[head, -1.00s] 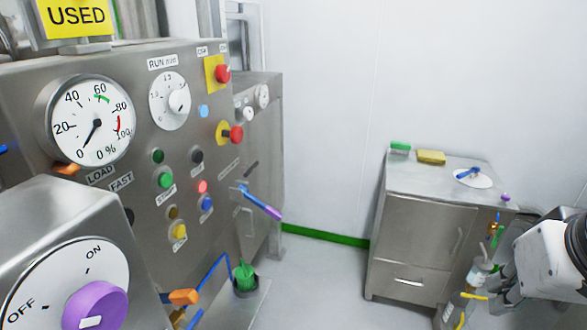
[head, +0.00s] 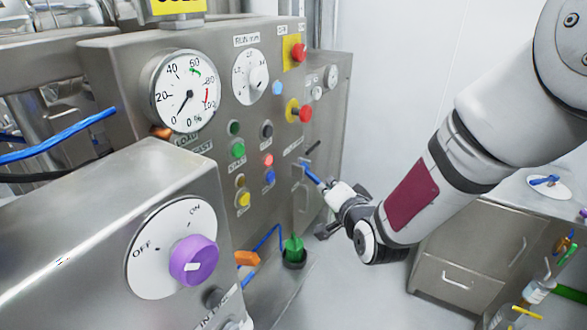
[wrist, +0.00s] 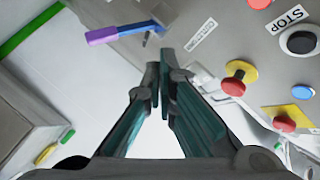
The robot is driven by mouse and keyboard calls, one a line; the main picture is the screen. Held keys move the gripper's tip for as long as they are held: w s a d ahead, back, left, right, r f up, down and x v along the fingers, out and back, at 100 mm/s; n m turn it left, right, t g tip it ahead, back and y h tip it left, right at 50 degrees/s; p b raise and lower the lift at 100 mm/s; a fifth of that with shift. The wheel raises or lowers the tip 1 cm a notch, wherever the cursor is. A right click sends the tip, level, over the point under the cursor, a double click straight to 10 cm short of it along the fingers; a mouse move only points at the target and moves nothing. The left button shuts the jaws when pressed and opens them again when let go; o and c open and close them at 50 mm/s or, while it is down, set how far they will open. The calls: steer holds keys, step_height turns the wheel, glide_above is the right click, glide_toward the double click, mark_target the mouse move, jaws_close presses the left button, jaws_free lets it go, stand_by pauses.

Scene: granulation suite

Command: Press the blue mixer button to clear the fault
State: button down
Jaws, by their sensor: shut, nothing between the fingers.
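A round blue button (head: 269,177) is on the steel panel, just below a small red lamp and above right of a yellow button. A lighter blue round piece (head: 277,87) sits higher, between two red knobs on yellow plates; it also shows in the wrist view (wrist: 302,91). I cannot read which label belongs to either. My gripper (head: 330,228) is shut and empty, in front of the panel to the lower right of the blue button and apart from it. In the wrist view its fingertips (wrist: 160,78) are together, and the lower blue button is not seen.
A blue lever with a purple grip (wrist: 115,32) sticks out close to my fingertips. Red stop knobs (head: 305,114) project from the panel. A box with a purple dial (head: 193,260) stands at front left. A steel cabinet (head: 455,282) is at right.

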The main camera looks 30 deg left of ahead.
mark_target(270, 177)
steer(key=shift+s+a+f+m+y, duration=0.2)
steer(key=shift+a+f, duration=0.15)
steer(key=shift+a, duration=0.25)
steer(key=shift+s+a+f+m+y, duration=0.1)
steer(key=shift+s+a+f+y, duration=0.15)
steer(key=shift+a, duration=0.35)
steer(key=a, duration=0.8)
steer(key=shift+w+a, duration=0.35)
steer(key=shift+w, duration=0.05)
steer(key=shift+a+b, duration=0.2)
steer(key=shift+b, duration=0.1)
stand_by(0.4)
steer(key=shift+a, duration=0.2)
steer(key=shift+a, duration=0.45)
stand_by(0.7)
steer(key=shift+d, duration=0.85)
